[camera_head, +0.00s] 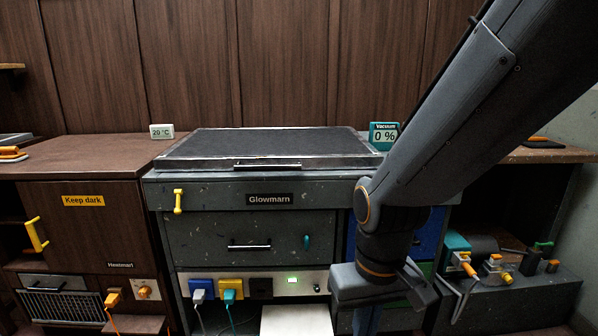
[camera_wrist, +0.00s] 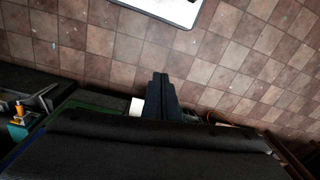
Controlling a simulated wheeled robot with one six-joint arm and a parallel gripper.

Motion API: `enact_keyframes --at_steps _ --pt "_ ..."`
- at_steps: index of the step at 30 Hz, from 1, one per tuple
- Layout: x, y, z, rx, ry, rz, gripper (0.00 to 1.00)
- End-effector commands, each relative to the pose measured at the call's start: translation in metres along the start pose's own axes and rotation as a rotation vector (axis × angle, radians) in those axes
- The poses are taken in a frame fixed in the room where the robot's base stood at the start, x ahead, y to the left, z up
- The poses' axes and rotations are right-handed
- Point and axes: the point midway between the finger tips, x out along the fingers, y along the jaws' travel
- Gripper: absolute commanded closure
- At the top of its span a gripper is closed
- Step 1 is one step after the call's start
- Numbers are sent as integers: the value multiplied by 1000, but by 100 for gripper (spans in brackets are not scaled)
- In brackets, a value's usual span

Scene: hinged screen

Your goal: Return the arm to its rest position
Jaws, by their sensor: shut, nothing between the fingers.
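My arm comes in from the upper right of the head view and bends downward at its elbow, in front of the grey Glowmarn cabinet (camera_head: 225,238). My gripper (camera_head: 367,320) hangs low at the bottom of the head view, partly cut off by the frame edge. In the wrist view my gripper (camera_wrist: 160,78) shows as two dark fingers together, shut and empty, over the tiled floor (camera_wrist: 230,50). The hinged screen (camera_head: 270,146) with its black panel and metal frame lies flat on the cabinet top, apart from my gripper.
A brown "Keep dark" cabinet (camera_head: 85,230) stands at the left. Plugs (camera_head: 229,296) sit in sockets low on the grey cabinet. A dark bench with valves and clamps (camera_head: 510,300) is at the right. A Vacuum display (camera_head: 384,135) reads 0 %. A white-topped object (camera_wrist: 165,8) edges the wrist view.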

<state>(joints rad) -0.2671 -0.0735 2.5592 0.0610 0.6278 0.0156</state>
Motion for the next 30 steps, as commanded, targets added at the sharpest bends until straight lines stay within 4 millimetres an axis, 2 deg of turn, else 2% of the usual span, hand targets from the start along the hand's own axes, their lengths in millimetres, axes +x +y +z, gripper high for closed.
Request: enact_keyframes --at_steps 1,9,13,18,30 --pt "-19 8 5 25 -3 4 100" --pt "-72 47 21 132 -14 23 100" --pt "-92 62 28 174 -17 30 100" --pt "-104 74 35 204 -22 35 100" --pt "-106 77 36 211 -22 36 100"
